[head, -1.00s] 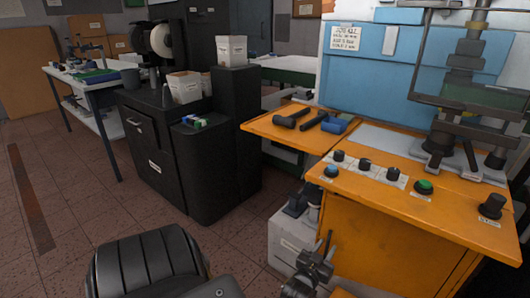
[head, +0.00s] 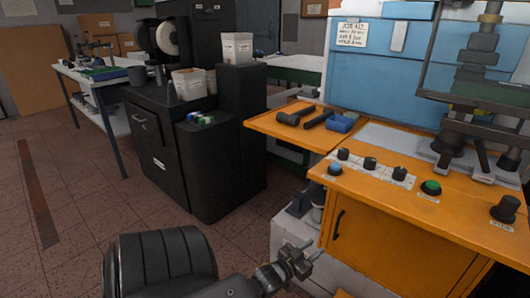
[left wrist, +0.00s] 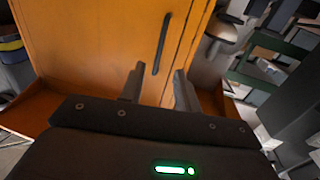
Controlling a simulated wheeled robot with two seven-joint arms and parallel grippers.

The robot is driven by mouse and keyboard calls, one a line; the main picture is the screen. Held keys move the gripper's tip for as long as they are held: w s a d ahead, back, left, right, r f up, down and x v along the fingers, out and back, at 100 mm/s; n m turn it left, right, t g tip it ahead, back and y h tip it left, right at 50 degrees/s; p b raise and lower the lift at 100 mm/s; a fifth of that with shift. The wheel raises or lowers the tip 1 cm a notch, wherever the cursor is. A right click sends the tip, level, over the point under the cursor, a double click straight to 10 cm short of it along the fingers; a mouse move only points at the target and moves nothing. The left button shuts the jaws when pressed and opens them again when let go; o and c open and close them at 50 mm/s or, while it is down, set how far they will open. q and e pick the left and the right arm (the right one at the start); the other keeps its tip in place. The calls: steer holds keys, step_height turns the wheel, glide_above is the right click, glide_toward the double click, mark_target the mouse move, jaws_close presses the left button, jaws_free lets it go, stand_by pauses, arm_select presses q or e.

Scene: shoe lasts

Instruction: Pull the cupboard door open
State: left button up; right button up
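The orange cupboard door (head: 385,250) is on the front of the orange workbench and looks shut. Its black upright bar handle (head: 338,224) is near the door's left edge. In the head view my left gripper (head: 311,248) is low and left of the handle, apart from it. In the left wrist view the orange door (left wrist: 95,45) fills the upper middle. There the handle (left wrist: 162,42) stands ahead, its lower end between the two open fingertips (left wrist: 159,70) in the picture. Nothing is held. My right gripper is not in view.
Knobs and a green button (head: 431,187) are on the bench top above the door. A black cabinet (head: 205,165) stands to the left. A pale box (head: 290,240) is on the floor beside the cupboard. Tiled floor (head: 75,220) is clear at left.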

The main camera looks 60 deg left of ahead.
arm_select(q)
steer(key=s+d+f+g+h+p, duration=0.1)
steer(key=s+d+f+g+p, duration=0.25)
steer(key=f, duration=0.35)
steer(key=s+d+f+g+p, duration=0.2)
steer(key=s+f+g+p, duration=0.15)
steer(key=f, duration=0.45)
steer(key=s+d+f+m+g+p, duration=0.1)
steer(key=s+d+f+p, duration=0.3)
steer(key=s, duration=0.5)
steer(key=s+d+f+m+g+h+p, duration=0.1)
steer(key=s+d+f+g+p, duration=0.2)
steer(key=s, duration=0.6)
steer(key=shift+s+d+f+g+p, duration=0.25)
steer(key=shift+d+f+g+p, duration=0.1)
steer(key=shift+f+g+p, duration=0.45)
steer(key=shift+r, duration=0.15)
